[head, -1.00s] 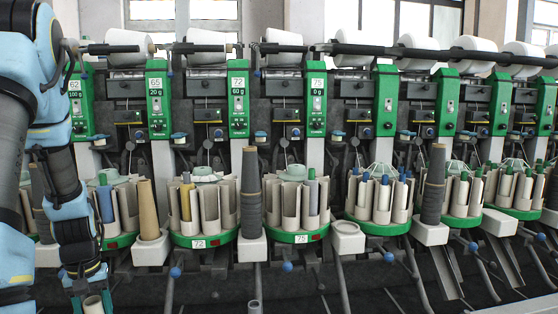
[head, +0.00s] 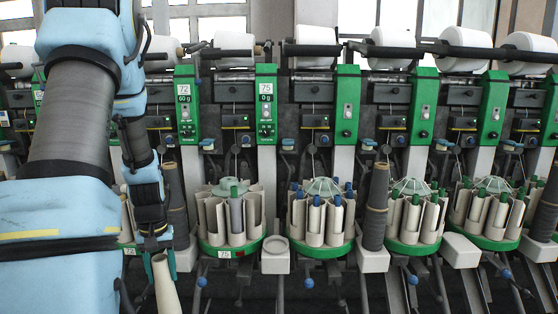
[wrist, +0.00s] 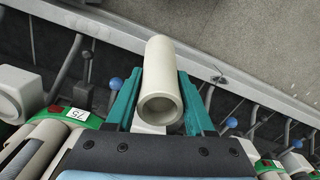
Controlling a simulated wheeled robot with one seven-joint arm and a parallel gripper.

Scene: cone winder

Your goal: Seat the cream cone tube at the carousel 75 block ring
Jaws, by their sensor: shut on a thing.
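The cream cone tube (head: 166,287) hangs below my gripper (head: 158,246) at the lower left of the head view. In the wrist view the tube (wrist: 160,72) sits between the two teal fingers of my gripper (wrist: 158,95), its open end facing the camera. My gripper is shut on it. The carousel marked 75 (head: 228,240) stands right of the tube. The white block with a round ring (head: 275,247) is just right of that carousel, empty on top and apart from the tube. In the wrist view the block (wrist: 20,88) is at the left edge, partly cut off.
A dark cone (head: 176,205) stands on a block behind my gripper, left of carousel 75. Another dark cone (head: 375,205) stands farther right. Blue-knobbed levers (head: 308,283) stick out below the carousels. Open floor (wrist: 260,50) shows in the wrist view.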

